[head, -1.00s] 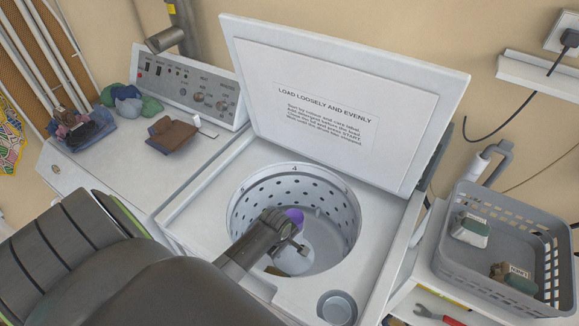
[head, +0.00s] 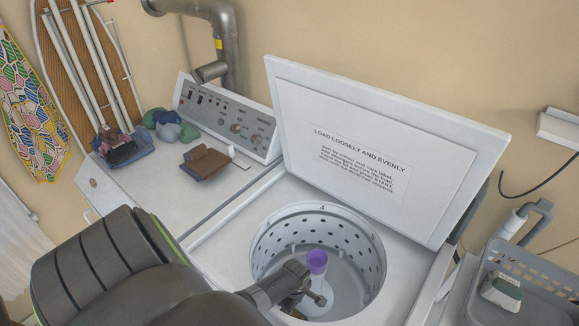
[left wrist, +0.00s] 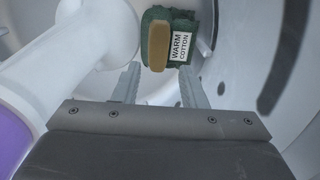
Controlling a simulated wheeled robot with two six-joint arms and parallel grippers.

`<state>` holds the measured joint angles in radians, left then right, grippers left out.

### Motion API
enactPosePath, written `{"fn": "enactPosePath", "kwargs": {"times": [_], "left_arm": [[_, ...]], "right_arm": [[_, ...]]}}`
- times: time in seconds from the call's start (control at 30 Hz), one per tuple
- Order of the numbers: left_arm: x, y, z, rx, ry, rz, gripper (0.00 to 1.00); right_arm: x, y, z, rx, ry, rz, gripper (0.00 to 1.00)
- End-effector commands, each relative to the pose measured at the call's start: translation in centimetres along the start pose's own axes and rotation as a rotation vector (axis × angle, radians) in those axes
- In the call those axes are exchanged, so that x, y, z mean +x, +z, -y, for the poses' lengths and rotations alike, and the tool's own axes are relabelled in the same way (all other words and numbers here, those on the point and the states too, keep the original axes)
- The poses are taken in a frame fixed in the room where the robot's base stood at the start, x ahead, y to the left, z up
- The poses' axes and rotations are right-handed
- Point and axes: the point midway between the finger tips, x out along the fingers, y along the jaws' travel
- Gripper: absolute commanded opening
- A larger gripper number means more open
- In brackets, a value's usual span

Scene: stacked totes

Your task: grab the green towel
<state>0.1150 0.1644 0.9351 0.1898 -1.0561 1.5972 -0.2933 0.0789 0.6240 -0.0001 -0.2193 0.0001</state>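The green towel (left wrist: 158,28) is a folded dark green bundle with a tan strip and a white "WARM COTTON" label. In the left wrist view it lies low in the washer drum, just beyond my fingertips. My left gripper (left wrist: 160,72) is open, its two fingers apart with nothing between them. In the head view my left gripper (head: 320,299) reaches into the drum (head: 270,245) beside the white agitator with a purple cap (head: 317,258). The towel is hidden there. My right gripper is not in view.
The agitator (left wrist: 85,50) stands close left of my fingers, and the drum wall (left wrist: 285,70) is on the right. The lid (head: 390,150) stands open. Several cloths (head: 168,131) and a brown folded cloth (head: 205,162) lie on the left machine. A grey basket (head: 545,270) stands right.

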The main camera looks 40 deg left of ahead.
Motion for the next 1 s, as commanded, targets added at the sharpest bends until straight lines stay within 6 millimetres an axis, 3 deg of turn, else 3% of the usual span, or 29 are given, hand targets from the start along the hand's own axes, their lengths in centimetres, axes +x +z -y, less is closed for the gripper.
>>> {"fn": "enactPosePath", "kwargs": {"times": [0.5, 1.0], "left_arm": [[4.1, 0.0, 0.0, 0.000, 0.000, 0.001, 0.38], [5.0, -0.2, -0.1, 0.001, -0.001, 0.003, 0.38]], "right_arm": [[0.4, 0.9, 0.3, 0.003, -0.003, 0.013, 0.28], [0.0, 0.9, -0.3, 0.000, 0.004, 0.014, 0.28]]}}
